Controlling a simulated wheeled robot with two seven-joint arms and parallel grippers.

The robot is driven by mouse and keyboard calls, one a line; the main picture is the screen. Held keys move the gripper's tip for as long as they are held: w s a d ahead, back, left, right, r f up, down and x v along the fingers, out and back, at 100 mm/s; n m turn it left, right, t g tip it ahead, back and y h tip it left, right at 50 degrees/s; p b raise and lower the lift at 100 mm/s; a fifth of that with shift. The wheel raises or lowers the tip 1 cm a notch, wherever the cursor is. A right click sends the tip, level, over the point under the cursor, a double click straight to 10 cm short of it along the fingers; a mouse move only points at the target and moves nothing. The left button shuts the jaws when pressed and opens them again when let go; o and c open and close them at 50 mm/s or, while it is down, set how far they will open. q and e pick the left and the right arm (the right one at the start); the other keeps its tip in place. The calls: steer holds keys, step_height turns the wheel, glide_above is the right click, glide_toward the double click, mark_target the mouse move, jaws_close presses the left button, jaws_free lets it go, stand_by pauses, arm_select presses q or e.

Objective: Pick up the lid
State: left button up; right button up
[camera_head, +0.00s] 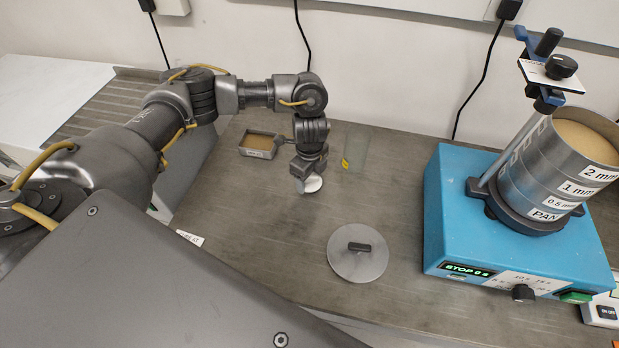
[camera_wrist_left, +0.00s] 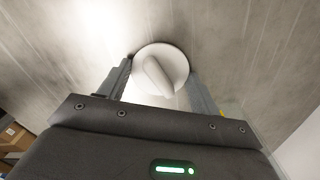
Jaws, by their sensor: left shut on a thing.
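A round grey lid (camera_head: 345,264) with a dark bar handle lies flat on the bench, near the front middle. My left gripper (camera_head: 308,178) is behind it and to its left, pointing down and apart from it. In the left wrist view the fingers (camera_wrist_left: 159,78) are on either side of a small white round piece (camera_wrist_left: 147,55) with a raised ridge across its middle, and are shut on it. This white piece also shows under the gripper in the head view (camera_head: 313,184). I cannot tell whether it touches the bench. My right gripper is out of view.
A blue sieve shaker (camera_head: 460,225) with a sieve stack (camera_head: 535,190) stands at the right. The bench (camera_head: 250,220) around the lid is clear.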

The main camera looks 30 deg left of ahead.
arm_select(q)
step_height(320, 180, up, 3)
steer(key=shift+w+r+p, duration=0.1)
steer(key=shift+r+p, duration=0.05)
steer(key=shift+p, duration=0.25)
steer(key=s+d+r, duration=0.8)
steer(key=s+r, duration=0.2)
steer(key=s, duration=0.2)
steer(key=w+a+r+n, duration=0.5)
steer(key=r+n, duration=0.1)
steer(key=n, duration=0.8)
steer(key=shift+w+r+p, duration=0.2)
steer(key=shift+r+p, duration=0.05)
steer(key=shift+p, duration=0.15)
